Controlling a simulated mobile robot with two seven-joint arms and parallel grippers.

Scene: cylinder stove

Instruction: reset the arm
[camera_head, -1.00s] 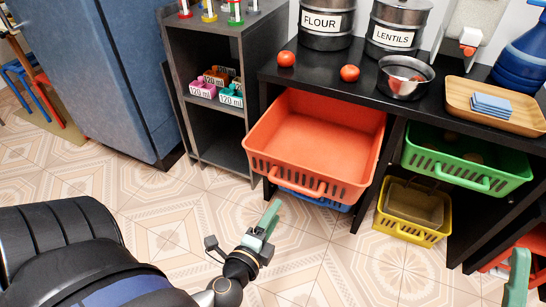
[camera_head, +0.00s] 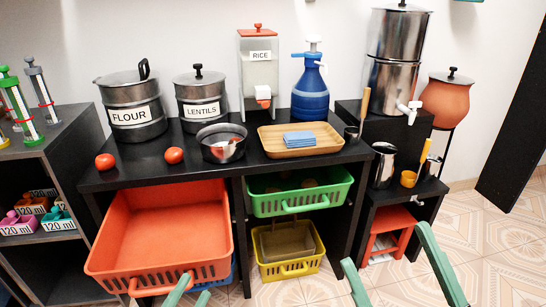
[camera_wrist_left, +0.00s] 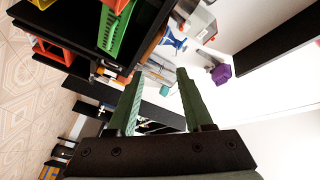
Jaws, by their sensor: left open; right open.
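My left gripper (camera_head: 196,285) shows at the bottom edge in the head view, as two green fingers in front of the orange basket. In the left wrist view, its fingers (camera_wrist_left: 160,72) stand apart with nothing held between them. My right gripper (camera_head: 385,244) is at the bottom right in the head view. The rest of both arms is out of the head view.
An orange basket (camera_head: 165,225) juts out below the black counter (camera_head: 255,168). Green (camera_head: 300,192) and yellow (camera_head: 290,252) baskets sit on its right. A small black stand (camera_head: 402,190) with a jug is farther right. Tiled floor (camera_head: 490,245) is open at right.

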